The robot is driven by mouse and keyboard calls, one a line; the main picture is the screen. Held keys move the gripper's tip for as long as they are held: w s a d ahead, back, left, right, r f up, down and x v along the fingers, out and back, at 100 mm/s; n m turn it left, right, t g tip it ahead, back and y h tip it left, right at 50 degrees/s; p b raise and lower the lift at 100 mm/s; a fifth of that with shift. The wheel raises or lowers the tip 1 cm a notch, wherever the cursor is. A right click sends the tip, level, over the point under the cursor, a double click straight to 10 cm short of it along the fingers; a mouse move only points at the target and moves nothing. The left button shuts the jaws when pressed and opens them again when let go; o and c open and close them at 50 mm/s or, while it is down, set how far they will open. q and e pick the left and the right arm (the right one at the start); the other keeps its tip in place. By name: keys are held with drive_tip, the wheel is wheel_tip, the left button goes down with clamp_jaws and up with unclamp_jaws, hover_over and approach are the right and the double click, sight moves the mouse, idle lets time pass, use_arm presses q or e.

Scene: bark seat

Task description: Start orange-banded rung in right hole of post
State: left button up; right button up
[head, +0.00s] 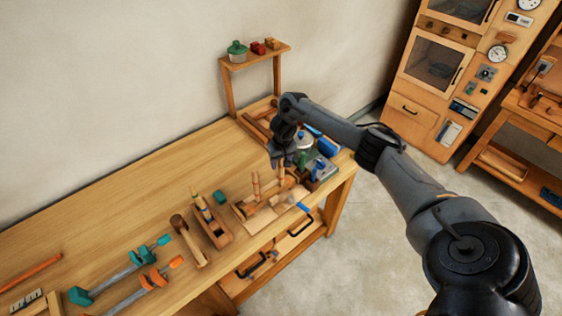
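My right gripper (282,160) points down over the far right part of the workbench, small and dark in the head view. I cannot tell whether its fingers are open or shut, or whether they hold anything. Below it, a wooden post (264,209) appears to lie on a board on the bench. One upright wooden rung (256,186) stands to the left. Another upright wooden piece (282,177) stands just under the gripper; I cannot tell whether they touch. No orange band is clear on either, and the post's holes are too small to see. My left gripper is out of view.
Left of the post are a hand plane (212,222), a mallet (188,240) and teal (125,268) and orange (145,286) clamps. A blue-tipped tool (303,207) lies at the front edge. The bench's back left is clear.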

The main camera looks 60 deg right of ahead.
drive_tip(key=shift+r, duration=0.4)
drive_tip(key=r+p, duration=0.1)
drive_tip(key=r, duration=0.1)
drive_tip(key=r+p, duration=0.2)
drive_tip(key=r, duration=0.1)
drive_tip(key=r+p, duration=0.1)
drive_tip(key=r, duration=0.2)
drive_tip(key=shift+s+a+r+p, duration=0.1)
drive_tip(key=shift+s+a+p, duration=0.15)
drive_tip(key=shift+s+p, duration=0.15)
drive_tip(key=shift+s+a+r+p, duration=0.15)
drive_tip(key=shift+r+p, duration=0.35)
drive_tip(key=shift+r, duration=0.35)
